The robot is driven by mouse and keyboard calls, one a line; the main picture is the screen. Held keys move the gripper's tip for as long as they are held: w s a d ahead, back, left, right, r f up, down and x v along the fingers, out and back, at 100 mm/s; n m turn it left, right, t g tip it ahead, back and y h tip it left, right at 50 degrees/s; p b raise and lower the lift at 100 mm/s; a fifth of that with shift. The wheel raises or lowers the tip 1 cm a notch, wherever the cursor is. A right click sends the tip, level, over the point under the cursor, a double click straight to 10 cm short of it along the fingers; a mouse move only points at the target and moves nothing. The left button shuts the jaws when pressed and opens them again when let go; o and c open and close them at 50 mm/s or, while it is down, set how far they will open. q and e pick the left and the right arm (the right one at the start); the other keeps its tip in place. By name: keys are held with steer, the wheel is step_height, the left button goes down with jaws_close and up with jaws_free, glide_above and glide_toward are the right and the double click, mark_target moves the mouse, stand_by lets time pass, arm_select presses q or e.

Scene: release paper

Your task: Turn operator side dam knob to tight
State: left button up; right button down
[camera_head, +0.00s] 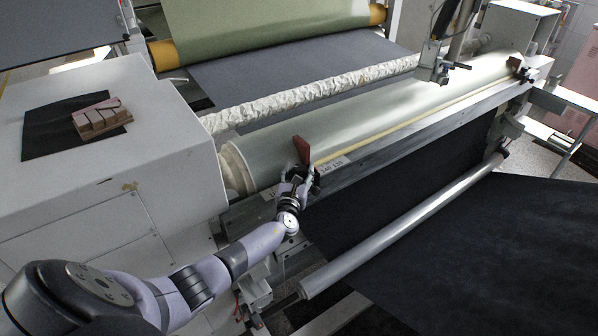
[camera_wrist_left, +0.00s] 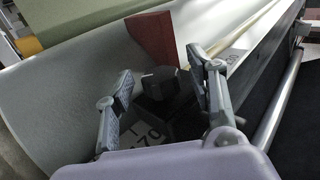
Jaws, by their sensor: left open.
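The operator side dam knob (camera_wrist_left: 158,82) is a small black knob with a pale mark on its face, seen in the left wrist view. It sits on a dark block beside a dark red dam piece (camera_wrist_left: 151,42), which also shows in the head view (camera_head: 302,150). My left gripper (camera_head: 297,178) is at the near end of the pale roller. In the left wrist view its fingers (camera_wrist_left: 162,80) are apart, one on each side of the knob, with visible gaps. In the head view the gripper mostly hides the knob. My right gripper is not in view.
The pale roller (camera_head: 380,105) runs back to the right, with a metal rail (camera_head: 400,135) along its front. A steel bar (camera_head: 400,228) and black sheet lie in front. A white machine housing (camera_head: 170,130) stands left of my gripper. Another red dam piece (camera_head: 515,63) is at the far end.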

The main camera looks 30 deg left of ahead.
arm_select(q)
steer(key=shift+w, duration=0.1)
steer(key=shift+c, duration=0.2)
steer(key=c, duration=1.1)
